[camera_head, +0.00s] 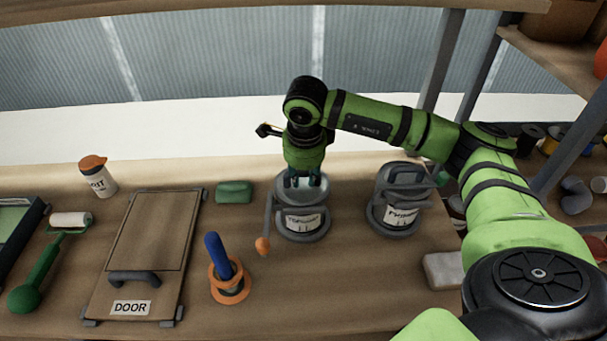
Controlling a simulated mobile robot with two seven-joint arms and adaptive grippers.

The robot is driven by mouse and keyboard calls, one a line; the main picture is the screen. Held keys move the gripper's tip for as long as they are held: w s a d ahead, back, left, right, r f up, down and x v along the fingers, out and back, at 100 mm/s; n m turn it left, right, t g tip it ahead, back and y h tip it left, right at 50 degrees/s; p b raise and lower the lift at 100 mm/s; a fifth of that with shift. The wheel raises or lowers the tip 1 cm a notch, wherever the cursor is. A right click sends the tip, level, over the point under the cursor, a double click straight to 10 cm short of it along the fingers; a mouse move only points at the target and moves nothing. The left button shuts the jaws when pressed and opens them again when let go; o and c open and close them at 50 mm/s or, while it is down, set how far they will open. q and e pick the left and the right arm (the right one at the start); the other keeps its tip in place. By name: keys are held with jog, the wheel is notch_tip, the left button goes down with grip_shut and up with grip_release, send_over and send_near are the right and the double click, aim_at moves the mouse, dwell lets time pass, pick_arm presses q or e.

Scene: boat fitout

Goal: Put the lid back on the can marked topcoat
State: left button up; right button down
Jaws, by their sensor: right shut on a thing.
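The can marked topcoat (302,222) stands on the bench in the middle, its label facing me. A grey round lid (318,190) shows at the top of the can, directly under my right gripper (302,182). The right gripper points down from above and is shut on the lid, its fingers hiding the grip point. I cannot tell whether the lid rests fully on the rim or sits slightly above it. My left gripper is out of view.
A can marked primer (403,215) stands close on the right. A blue-handled tool in an orange ring (229,285), a green block (234,191) and a door panel (145,240) lie further left.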

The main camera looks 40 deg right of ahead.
jog(key=c, duration=1)
grip_release()
jog(key=o, duration=0.5)
jog(key=shift+r, duration=0.1)
jog(key=shift+r+p, duration=2.05)
jog(key=shift+r, duration=1.4)
